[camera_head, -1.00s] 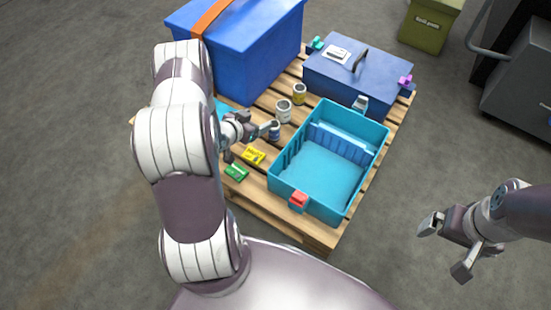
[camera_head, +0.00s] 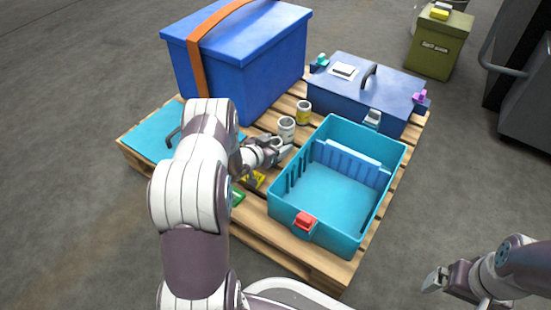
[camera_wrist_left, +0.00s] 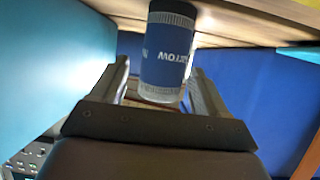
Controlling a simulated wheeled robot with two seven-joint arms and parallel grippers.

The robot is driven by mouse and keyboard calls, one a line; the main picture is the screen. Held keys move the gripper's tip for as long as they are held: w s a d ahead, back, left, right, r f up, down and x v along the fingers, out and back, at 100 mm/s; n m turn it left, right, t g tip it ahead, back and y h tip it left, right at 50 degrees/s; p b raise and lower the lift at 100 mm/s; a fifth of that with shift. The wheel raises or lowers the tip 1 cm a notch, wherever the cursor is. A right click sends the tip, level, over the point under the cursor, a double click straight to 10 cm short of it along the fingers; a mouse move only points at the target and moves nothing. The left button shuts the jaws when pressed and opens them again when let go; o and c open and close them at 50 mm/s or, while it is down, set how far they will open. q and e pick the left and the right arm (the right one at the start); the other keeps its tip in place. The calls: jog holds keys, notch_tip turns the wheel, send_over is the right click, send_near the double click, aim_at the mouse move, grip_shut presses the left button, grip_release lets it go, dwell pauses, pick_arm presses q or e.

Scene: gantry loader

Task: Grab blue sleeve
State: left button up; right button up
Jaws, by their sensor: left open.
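The blue sleeve (camera_wrist_left: 168,50), a small cylinder with a dark end and white lettering on a blue band, shows in the left wrist view. It is between the two spread fingers of my left gripper (camera_wrist_left: 162,90). In the head view my left gripper (camera_head: 281,152) is low over the pallet, beside the teal open box, and hides most or all of the sleeve. I cannot tell whether the fingers touch it. My right gripper (camera_head: 455,294) is at the lower right, open, empty and partly cut off by the frame edge.
The teal open box (camera_head: 283,212) stands right of my left gripper on the wooden pallet (camera_head: 300,258). A white-labelled can (camera_head: 286,129) and a yellow-labelled can (camera_head: 304,112) stand just behind. A big blue box (camera_head: 248,70) and a blue toolbox (camera_head: 385,92) are farther back.

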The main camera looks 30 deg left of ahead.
pick_arm(q)
jog(key=shift+r, duration=0.1)
jog(key=c, duration=1.3)
jog(key=shift+w+r, duration=0.1)
jog(key=shift+r, duration=0.05)
